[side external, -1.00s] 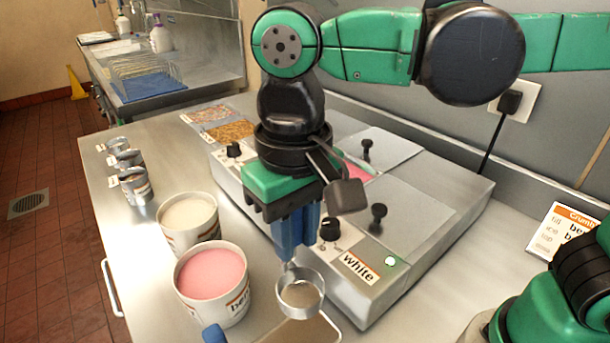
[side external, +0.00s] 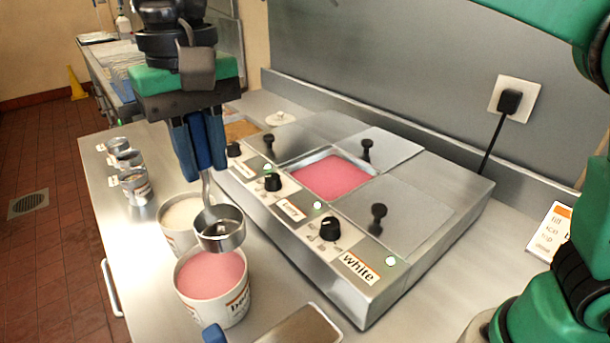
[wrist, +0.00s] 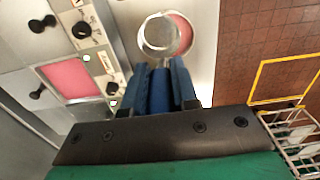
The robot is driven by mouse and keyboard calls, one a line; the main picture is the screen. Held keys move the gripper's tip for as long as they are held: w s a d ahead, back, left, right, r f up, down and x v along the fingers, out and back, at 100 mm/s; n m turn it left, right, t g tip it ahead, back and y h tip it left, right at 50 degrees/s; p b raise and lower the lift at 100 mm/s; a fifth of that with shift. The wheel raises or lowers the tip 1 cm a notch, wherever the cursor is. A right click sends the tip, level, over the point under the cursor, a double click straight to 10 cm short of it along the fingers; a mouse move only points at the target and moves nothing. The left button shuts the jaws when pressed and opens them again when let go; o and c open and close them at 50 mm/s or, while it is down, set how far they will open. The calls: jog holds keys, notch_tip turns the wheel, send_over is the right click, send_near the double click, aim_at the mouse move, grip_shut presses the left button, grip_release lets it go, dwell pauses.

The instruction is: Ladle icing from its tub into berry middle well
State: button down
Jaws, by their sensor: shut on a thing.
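My gripper (side external: 199,145) is shut on the handle of a metal ladle, whose bowl (side external: 220,230) hangs above the tubs. The bowl looks empty in the side view. In the wrist view the ladle bowl (wrist: 158,35) overlaps a pink tub (wrist: 184,34). The tub of pink icing (side external: 211,275) stands just below and in front of the bowl. A tub of white icing (side external: 178,217) stands behind it, partly hidden by the ladle. The middle well (side external: 332,176) of the warmer is uncovered and holds pink icing. It also shows in the wrist view (wrist: 68,80).
The warmer (side external: 430,222) has lids with black knobs on its other wells, and dials along its front. A tray (side external: 300,328) and a blue-handled tool (side external: 214,333) lie at the front. Small metal cups (side external: 134,187) stand at the counter's left edge.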

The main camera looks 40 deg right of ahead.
aim_at(200, 239)
jog(key=shift+w+a+f, duration=0.25)
jog(key=shift+w+f, duration=0.35)
jog(key=shift+f, duration=1.65)
jog(key=shift+w+a+f, duration=0.3)
jog(key=shift+w+f, duration=0.3)
jog(key=shift+f, duration=1.7)
jog(key=shift+w+a+f, duration=0.25)
jog(key=shift+w+f, duration=0.35)
jog(key=shift+f, duration=1.65)
jog(key=shift+r, duration=0.15)
notch_tip(200, 239, up, 8)
jog(key=shift+r, duration=0.15)
